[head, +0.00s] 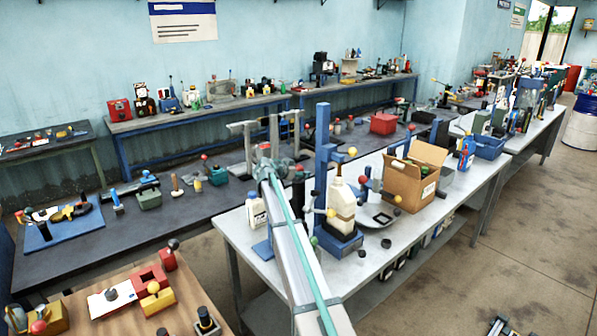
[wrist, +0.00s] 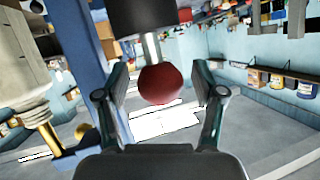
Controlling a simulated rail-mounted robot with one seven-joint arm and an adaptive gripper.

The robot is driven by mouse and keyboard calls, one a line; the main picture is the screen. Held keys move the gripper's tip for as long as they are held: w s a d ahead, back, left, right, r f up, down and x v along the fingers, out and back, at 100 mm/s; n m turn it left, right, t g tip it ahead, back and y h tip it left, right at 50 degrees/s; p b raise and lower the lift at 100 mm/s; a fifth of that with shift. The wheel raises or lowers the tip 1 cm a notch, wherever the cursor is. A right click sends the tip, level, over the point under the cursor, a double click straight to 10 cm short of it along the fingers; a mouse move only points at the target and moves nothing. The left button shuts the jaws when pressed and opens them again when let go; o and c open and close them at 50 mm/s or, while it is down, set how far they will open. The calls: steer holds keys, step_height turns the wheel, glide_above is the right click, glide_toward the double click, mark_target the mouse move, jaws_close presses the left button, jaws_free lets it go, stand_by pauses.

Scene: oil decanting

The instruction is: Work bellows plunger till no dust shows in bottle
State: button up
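A red ball knob (wrist: 165,84) on a short pale rod below a black cylinder (wrist: 142,15) shows in the wrist view, which looks upside down. My gripper (wrist: 160,88) is open, with one finger on each side of the knob and a visible gap on both sides. In the head view the black cylinder (head: 298,190) with its red knob (head: 299,168) stands left of a blue column. My gripper (head: 280,165) is beside it, small and partly hidden. A cream bottle (head: 342,203) stands in a blue holder; part of it shows in the wrist view (wrist: 25,70). Dust inside cannot be made out.
The blue column (head: 322,150) rises close to the knob and bottle. A white bottle (head: 257,208) stands left of my arm on the grey table (head: 375,255). A cardboard box (head: 413,176) and a round plate (head: 379,217) are to the right.

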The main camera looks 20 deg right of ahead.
jaws_close()
steer(key=shift+r+b, duration=0.15)
steer(key=shift+b, duration=0.2)
steer(key=shift+w+r+b, duration=0.1)
steer(key=shift+r+b, duration=0.25)
steer(key=shift+b, duration=0.25)
step_height(320, 180, up, 3)
steer(key=b, duration=0.3)
steer(key=shift+r, duration=0.8)
steer(key=shift+o, duration=0.4)
jaws_free()
steer(key=shift+r, duration=0.1)
steer(key=shift+o, duration=0.2)
